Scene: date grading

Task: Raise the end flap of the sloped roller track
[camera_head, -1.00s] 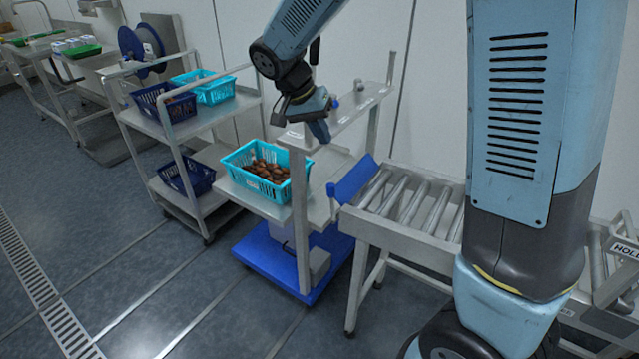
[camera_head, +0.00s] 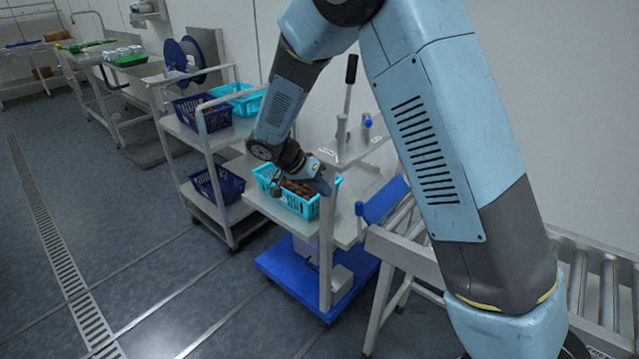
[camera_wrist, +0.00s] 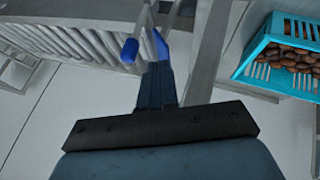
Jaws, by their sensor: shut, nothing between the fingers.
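The sloped roller track (camera_head: 400,238) stands right of centre, partly hidden behind my arm. Its blue end flap (camera_head: 384,200) is at the track's left end, beside the weighing stand; its exact tilt is hard to judge. A blue knob (camera_head: 359,208) sits at the flap's near side. My gripper (camera_head: 326,184) is shut and empty, in front of the stand, left of the flap and apart from it in the picture. In the wrist view my shut fingers (camera_wrist: 158,85) point towards the blue knob (camera_wrist: 129,50) and the flap (camera_wrist: 161,44), seen nearly edge-on.
A turquoise crate of dates (camera_head: 300,206) sits on the stand, just beside my gripper; it also shows in the wrist view (camera_wrist: 262,48). The stand's upright post (camera_head: 326,250) rises close by. A blue base (camera_head: 285,272) is below. A shelf trolley (camera_head: 215,140) stands left. Floor at front left is clear.

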